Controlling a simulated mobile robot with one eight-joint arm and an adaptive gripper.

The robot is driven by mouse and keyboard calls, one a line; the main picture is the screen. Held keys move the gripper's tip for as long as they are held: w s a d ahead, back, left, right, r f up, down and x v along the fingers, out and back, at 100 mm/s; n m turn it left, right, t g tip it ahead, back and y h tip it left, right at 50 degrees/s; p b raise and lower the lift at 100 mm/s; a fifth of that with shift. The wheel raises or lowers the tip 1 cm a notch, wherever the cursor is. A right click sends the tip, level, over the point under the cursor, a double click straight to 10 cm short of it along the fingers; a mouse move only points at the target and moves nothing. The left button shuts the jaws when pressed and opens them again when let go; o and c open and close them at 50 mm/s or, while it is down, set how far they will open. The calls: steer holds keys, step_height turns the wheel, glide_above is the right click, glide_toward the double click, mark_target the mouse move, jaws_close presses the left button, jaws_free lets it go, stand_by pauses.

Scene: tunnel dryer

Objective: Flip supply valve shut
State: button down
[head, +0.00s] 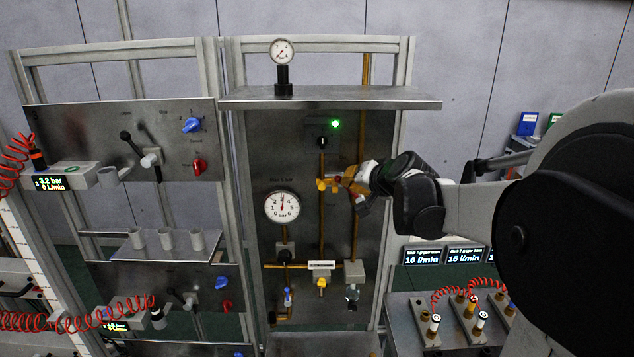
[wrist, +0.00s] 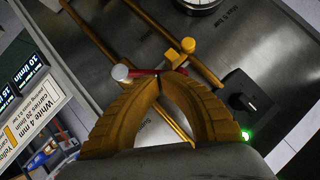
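My gripper (head: 346,180) reaches in from the right, beside the valve. In the wrist view the yellow-brown fingertips (wrist: 167,76) come together at the red lever. I cannot tell whether the lever is pinched between them or only touched; the tips hide part of it.
A black knob (head: 322,142) and green lamp (head: 335,124) sit above the valve. A round dial (head: 282,207) is to its lower left. A second pipe (head: 357,225) runs close on the right. A shelf (head: 330,101) juts out above.

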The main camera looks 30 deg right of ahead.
steer(key=shift+w+a+f+n+g+h+b, duration=0.35)
steer(key=shift+a+f+n+g+h, duration=0.1)
steer(key=shift+a+n+g+h, duration=0.25)
stand_by(0.3)
steer(key=shift+w+f, duration=0.15)
steer(key=shift+f, duration=0.1)
stand_by(1.6)
